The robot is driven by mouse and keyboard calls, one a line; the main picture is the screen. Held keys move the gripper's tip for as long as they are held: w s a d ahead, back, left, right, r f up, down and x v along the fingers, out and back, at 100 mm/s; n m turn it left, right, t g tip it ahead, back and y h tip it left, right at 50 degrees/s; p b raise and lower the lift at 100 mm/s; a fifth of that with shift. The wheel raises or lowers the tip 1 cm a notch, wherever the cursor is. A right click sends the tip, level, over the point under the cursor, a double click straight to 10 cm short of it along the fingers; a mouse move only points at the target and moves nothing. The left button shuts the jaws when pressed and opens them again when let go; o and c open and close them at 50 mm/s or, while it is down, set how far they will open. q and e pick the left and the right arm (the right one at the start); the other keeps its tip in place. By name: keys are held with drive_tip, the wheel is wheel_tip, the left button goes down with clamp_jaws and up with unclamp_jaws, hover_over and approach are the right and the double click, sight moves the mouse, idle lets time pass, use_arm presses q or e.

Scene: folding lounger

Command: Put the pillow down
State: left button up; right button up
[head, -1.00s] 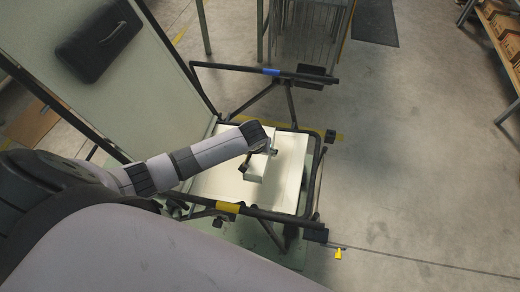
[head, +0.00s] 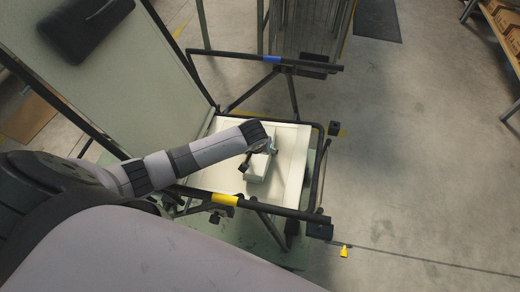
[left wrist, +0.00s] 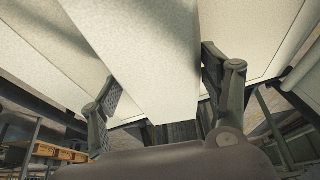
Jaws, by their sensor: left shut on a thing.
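A black pillow (head: 86,25) lies on the upper part of the lounger's pale green backrest (head: 130,75), at the top left of the head view. My left gripper (head: 258,162) is over the lounger's cream seat (head: 292,150), away from the pillow. It is shut on a pale slab-like piece (left wrist: 165,70), which runs between the two fingers in the left wrist view. The fingers (left wrist: 160,90) stand on either side of this piece. I cannot tell whether the piece is part of the seat. My right gripper is not in view.
Black armrests with blue tape (head: 271,60) and yellow tape (head: 224,199) flank the seat. A wire rack (head: 312,30) stands behind. A shelf with boxes (head: 503,30) is at the top right. The concrete floor on the right is mostly clear.

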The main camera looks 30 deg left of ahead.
use_arm(q)
drive_tip(key=shift+f, duration=0.35)
drive_tip(key=o, duration=1.2)
drive_tip(key=shift+o, duration=1.1)
